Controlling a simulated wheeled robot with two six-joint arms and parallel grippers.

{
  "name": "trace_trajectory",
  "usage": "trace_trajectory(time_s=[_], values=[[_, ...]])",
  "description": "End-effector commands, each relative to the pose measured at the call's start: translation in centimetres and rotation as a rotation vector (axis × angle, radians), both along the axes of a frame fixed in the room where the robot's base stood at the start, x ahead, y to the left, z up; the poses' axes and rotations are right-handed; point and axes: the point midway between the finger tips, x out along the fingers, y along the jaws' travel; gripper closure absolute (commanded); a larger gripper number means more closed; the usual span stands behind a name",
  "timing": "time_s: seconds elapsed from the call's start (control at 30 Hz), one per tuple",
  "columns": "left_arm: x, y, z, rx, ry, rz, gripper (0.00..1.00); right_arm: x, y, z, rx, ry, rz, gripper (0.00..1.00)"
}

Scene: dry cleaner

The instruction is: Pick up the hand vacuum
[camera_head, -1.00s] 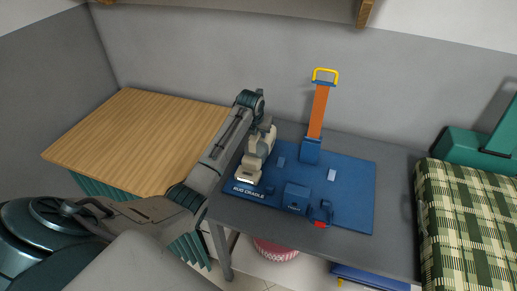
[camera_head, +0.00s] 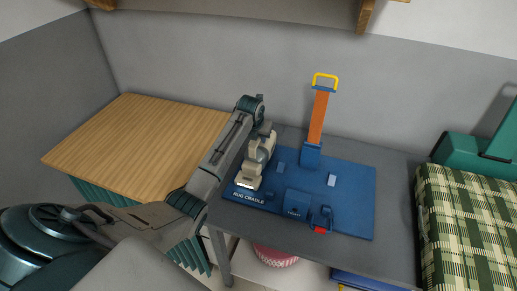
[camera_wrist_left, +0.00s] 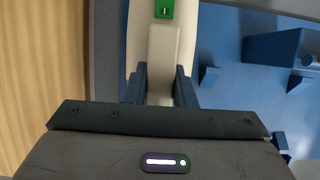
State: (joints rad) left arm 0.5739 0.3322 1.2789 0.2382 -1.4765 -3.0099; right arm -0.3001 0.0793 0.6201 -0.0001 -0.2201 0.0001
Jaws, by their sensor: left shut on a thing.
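The hand vacuum (camera_head: 250,172) is cream-coloured with a pale rounded section and stands at the left side of the blue board, above the "RUG CRADLE" lettering. My left gripper (camera_head: 264,132) reaches down to its upper end. In the left wrist view the gripper's two dark blue fingers (camera_wrist_left: 160,88) are shut on the vacuum's cream handle (camera_wrist_left: 164,55), one on each side. A green button (camera_wrist_left: 164,8) shows on the vacuum beyond the fingers. Whether the vacuum still touches the board is hard to tell. My right gripper is not in view.
The blue board (camera_head: 350,205) lies on a grey table (camera_head: 398,190) and carries several blue blocks and an orange upright (camera_head: 318,118) with a yellow handle. A wooden-topped cabinet (camera_head: 140,140) stands left. A green plaid surface (camera_head: 470,225) is at the right.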

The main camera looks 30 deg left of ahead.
Motion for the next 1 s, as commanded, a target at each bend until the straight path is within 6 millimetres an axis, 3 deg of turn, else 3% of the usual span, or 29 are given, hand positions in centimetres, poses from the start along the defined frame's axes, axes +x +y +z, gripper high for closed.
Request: trace_trajectory(time_s=[0.27, 0.67, 1.0], values=[[0.1, 0.0, 0.9, 0.001, -0.003, 0.0, 1.0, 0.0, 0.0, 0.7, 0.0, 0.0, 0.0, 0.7], [0.1, 0.1, 3.9, 0.002, -0.006, 0.0, 1.0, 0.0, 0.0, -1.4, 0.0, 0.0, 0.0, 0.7], [-2.3, -1.4, 4.2, 0.002, -0.005, -0.002, 1.0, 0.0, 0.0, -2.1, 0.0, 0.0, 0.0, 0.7]])
